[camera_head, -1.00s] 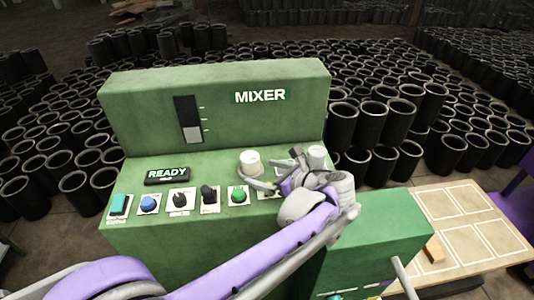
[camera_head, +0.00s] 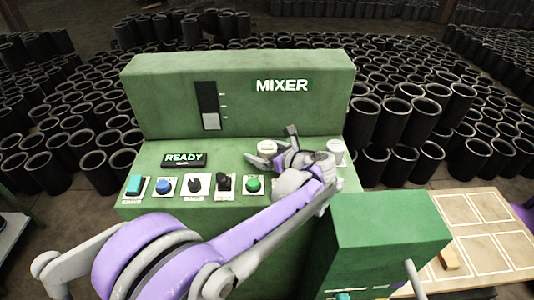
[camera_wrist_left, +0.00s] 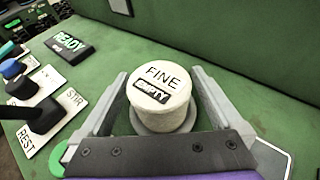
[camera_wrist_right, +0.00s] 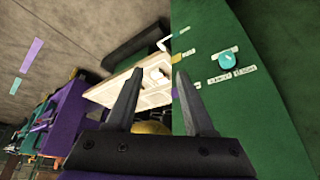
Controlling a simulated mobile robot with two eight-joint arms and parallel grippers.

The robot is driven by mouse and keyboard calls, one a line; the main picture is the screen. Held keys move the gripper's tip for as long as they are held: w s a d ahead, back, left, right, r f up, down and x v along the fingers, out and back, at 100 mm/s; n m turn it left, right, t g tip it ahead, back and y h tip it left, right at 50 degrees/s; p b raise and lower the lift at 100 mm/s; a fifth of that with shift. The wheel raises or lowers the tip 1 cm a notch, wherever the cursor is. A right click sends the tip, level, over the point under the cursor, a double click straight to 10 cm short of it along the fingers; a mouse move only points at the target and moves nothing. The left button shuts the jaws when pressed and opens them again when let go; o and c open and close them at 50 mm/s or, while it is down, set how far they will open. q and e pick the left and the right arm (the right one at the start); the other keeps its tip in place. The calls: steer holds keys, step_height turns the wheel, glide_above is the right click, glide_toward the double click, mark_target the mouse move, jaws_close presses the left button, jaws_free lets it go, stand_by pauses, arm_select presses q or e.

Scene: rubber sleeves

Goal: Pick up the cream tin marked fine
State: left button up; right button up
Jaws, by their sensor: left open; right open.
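The cream tin marked FINE (camera_wrist_left: 160,88), with a dark EMPTY label on its top, stands upright on a grey round base on the green panel. It also shows in the head view (camera_head: 267,147), below the mixer's upright face, its lower part partly hidden by my gripper. My left gripper (camera_head: 274,147) is open with a finger on each side of the tin; the left wrist view does not show a clear grip. My right gripper (camera_wrist_right: 160,72) is open and empty, away from the tin, near a green panel.
A second whitish tin (camera_head: 337,153) stands to the right; its marking is unreadable. Buttons and knobs, including a green button (camera_head: 254,185), line the panel's front edge. The READY sign (camera_head: 184,160) sits at left. The mixer's upright face (camera_head: 300,110) rises behind. Black sleeves (camera_head: 60,175) surround it.

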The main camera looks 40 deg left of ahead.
arm_select(q)
steer(key=shift+a+f, duration=0.15)
steer(key=shift+a, duration=0.15)
jaws_close()
stand_by(0.3)
